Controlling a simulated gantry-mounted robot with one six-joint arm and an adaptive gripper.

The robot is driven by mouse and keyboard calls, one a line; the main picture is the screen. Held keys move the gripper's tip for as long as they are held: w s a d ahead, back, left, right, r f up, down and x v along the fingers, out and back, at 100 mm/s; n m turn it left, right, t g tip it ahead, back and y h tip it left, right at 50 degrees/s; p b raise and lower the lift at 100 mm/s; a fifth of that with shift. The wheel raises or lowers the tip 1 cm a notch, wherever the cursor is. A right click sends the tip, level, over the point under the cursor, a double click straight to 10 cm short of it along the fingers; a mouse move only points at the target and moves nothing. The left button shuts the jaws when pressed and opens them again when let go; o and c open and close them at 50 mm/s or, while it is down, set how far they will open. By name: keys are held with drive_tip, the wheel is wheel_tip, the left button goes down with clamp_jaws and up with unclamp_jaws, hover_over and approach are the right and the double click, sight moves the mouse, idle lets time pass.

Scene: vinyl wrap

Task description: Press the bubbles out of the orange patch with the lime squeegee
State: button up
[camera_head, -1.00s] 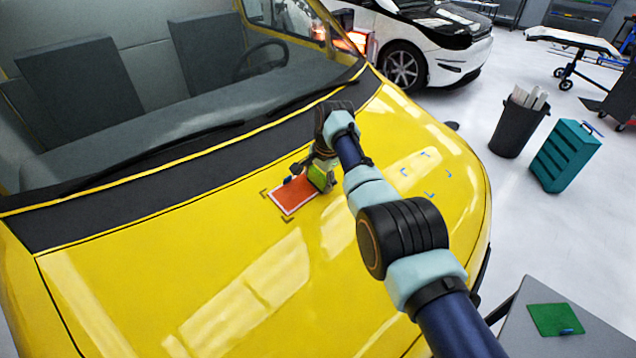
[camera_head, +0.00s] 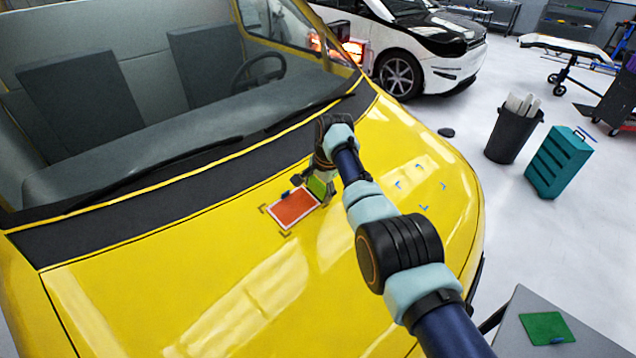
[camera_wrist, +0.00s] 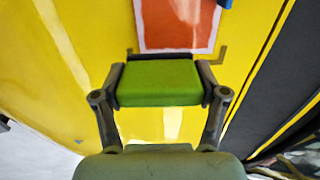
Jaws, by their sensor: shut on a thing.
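The orange patch (camera_head: 293,208) lies on the yellow hood inside dark corner marks, with a pale border around it. It also shows at the top of the wrist view (camera_wrist: 177,22), where its upper part is cut off. My gripper (camera_wrist: 160,84) is shut on the lime squeegee (camera_wrist: 158,82), which spans between both fingers. In the head view the squeegee (camera_head: 318,187) is by the patch's right end. I cannot tell whether the squeegee touches the hood. No bubbles can be made out.
A small blue thing (camera_wrist: 225,3) sits at the patch's edge. Blue corner marks (camera_head: 421,186) lie on the hood to the right. The dark cowl and wipers (camera_head: 150,172) run behind the patch. A grey table with a green sheet (camera_head: 546,327) stands at lower right.

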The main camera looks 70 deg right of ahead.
sight(320, 182)
drive_tip(key=shift+p+v, duration=2.55)
drive_tip(key=shift+p, duration=1.65)
drive_tip(key=shift+f, duration=0.1)
drive_tip(key=shift+w, duration=0.1)
